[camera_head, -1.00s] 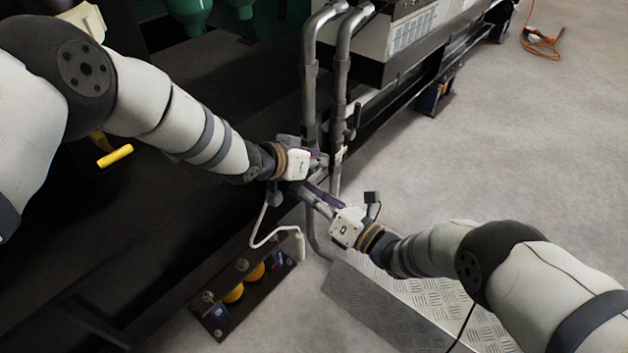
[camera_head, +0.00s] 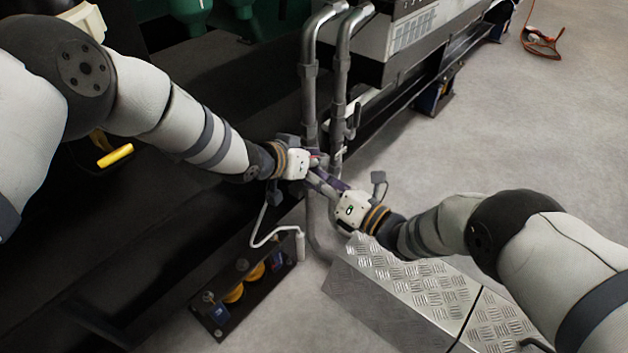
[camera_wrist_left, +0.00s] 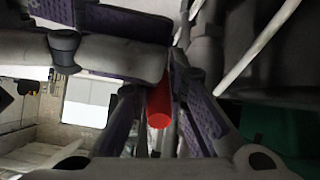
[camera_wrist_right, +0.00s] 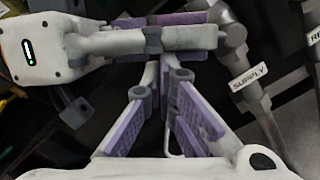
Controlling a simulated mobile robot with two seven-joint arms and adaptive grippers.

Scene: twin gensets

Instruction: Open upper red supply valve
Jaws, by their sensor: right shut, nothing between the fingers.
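The red valve handle (camera_wrist_left: 159,105) shows in the left wrist view between the two fingers of my left gripper (camera_wrist_left: 163,85). Whether the fingers press on it is unclear. In the head view my left gripper (camera_head: 318,162) is at the pipes, and its fingers largely hide the valve there. My right gripper (camera_head: 322,180) is shut and empty just below and in front of it. In the right wrist view my right gripper's fingers (camera_wrist_right: 162,82) meet close to the left gripper's fingers (camera_wrist_right: 165,38). A pipe labelled SUPPLY (camera_wrist_right: 248,77) stands to their right.
Two grey vertical pipes (camera_head: 341,75) rise beside the dark genset frame, with a small grey lever (camera_head: 354,122) on one. A metal tread-plate step (camera_head: 410,282) lies under my right arm.

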